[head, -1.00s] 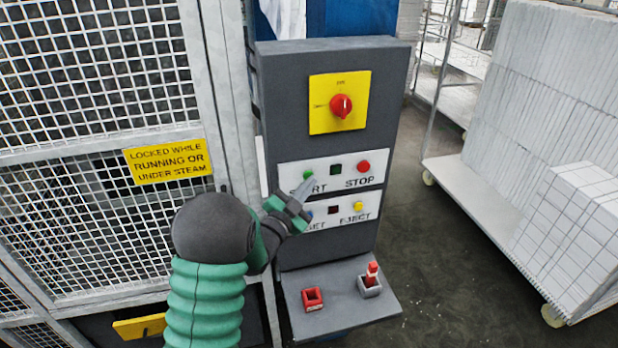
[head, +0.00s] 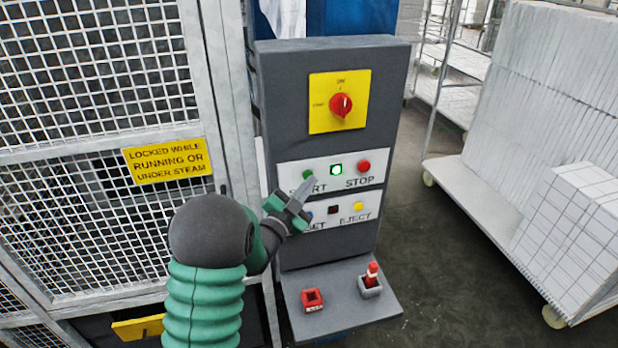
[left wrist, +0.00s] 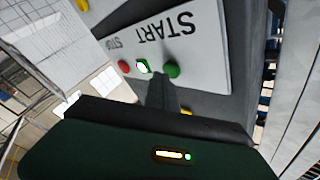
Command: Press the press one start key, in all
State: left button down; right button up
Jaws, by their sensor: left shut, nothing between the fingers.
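The green start key (head: 308,175) sits on the white START/STOP plate (head: 350,183) of a grey control panel. My left gripper (head: 306,190) is shut and empty, its tip right at the start key in the head view. In the left wrist view the start key (left wrist: 172,70) shows just beside the fingertip; I cannot tell whether they touch. The lit lamp also shows in the left wrist view (left wrist: 142,66). My right gripper is in neither view.
A red rotary switch (head: 341,105) on a yellow plate is above. A lower plate holds a yellow eject key (head: 358,207). A shelf below carries two red items. A mesh guard with a yellow sign (head: 167,161) stands left, a trolley of white blocks (head: 560,200) right.

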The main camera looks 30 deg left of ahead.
pick_arm(q)
jog(key=shift+s+d, duration=0.35)
jog(key=shift+s+d+b, duration=0.4)
jog(key=shift+s+d, duration=0.45)
jog(key=shift+d, duration=0.15)
jog(key=shift+s+d+b, duration=0.35)
jog(key=shift+s+d, duration=0.45)
jog(key=shift+d, duration=0.2)
jog(key=shift+a, duration=0.1)
